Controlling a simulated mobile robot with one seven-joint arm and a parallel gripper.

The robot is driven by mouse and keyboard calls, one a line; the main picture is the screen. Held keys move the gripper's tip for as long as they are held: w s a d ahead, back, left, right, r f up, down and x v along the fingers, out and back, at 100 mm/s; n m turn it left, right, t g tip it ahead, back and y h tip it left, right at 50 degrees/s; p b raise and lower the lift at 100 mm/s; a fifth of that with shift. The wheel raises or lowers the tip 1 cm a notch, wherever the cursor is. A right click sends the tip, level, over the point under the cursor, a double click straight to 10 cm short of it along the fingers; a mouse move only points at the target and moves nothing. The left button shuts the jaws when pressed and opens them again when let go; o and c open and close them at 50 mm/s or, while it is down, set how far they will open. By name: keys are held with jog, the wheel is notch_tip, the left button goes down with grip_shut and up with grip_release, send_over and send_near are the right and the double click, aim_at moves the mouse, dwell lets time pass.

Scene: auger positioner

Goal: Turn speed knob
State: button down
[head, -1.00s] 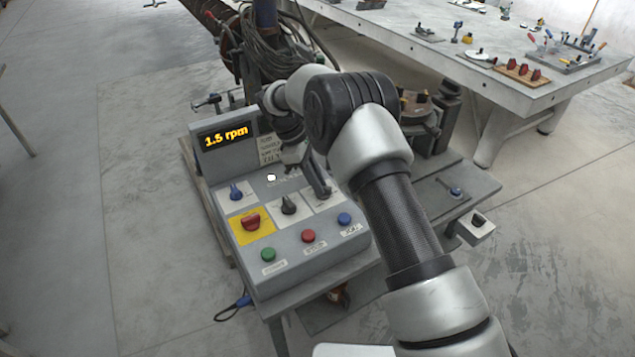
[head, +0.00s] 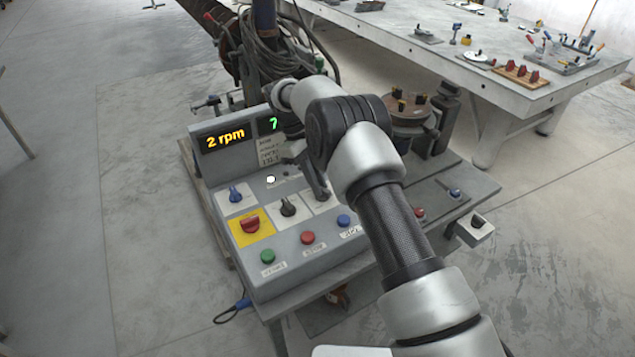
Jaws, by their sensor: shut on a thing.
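The grey control box (head: 300,262) stands tilted toward me, with an orange display (head: 226,138) reading "2 rpm". My gripper (head: 321,193) points down at the right-hand white plate (head: 318,207) in the upper knob row. It is shut on the speed knob there, which the fingers hide.
Below the knobs are a red switch on a yellow plate (head: 265,231) and green (head: 267,256), red (head: 308,238) and blue (head: 344,221) buttons. A green display (head: 268,125) is partly hidden by my arm. A workbench (head: 480,75) with tools stands behind at right.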

jog(key=c, duration=1.8)
grip_release()
jog(key=shift+o, duration=0.2)
jog(key=v, duration=0.7)
jog(key=shift+r, duration=0.2)
